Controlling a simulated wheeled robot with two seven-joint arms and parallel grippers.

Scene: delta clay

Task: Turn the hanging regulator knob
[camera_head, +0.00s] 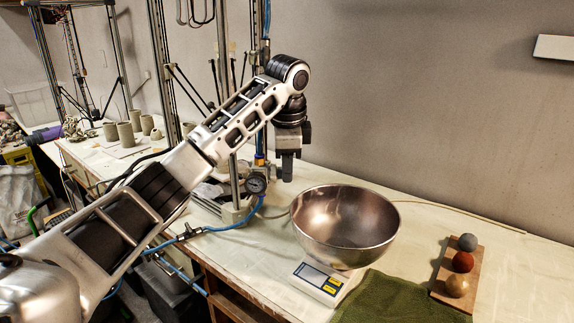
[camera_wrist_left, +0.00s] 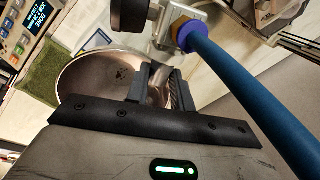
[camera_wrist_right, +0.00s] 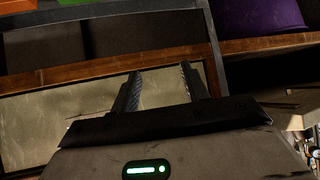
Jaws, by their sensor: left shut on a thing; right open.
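In the left wrist view, the regulator's silver body (camera_wrist_left: 183,17) has a hose fitting (camera_wrist_left: 187,33) and a black round part (camera_wrist_left: 130,14). I cannot make out which part is the knob. My left gripper (camera_head: 288,180) points down, right of the gauge and left of the bowl. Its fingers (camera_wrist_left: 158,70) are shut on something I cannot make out. My right gripper (camera_wrist_right: 160,75) is open and empty; it is absent from the head view.
A metal bowl (camera_head: 345,225) sits on a scale (camera_head: 318,283) close to my left gripper. A green cloth (camera_head: 400,300) and a board with three balls (camera_head: 445,277) lie to the right. The blue hose (camera_wrist_left: 240,90) crosses the left wrist view. Dark-framed shelving (camera_wrist_right: 110,75) faces my right gripper.

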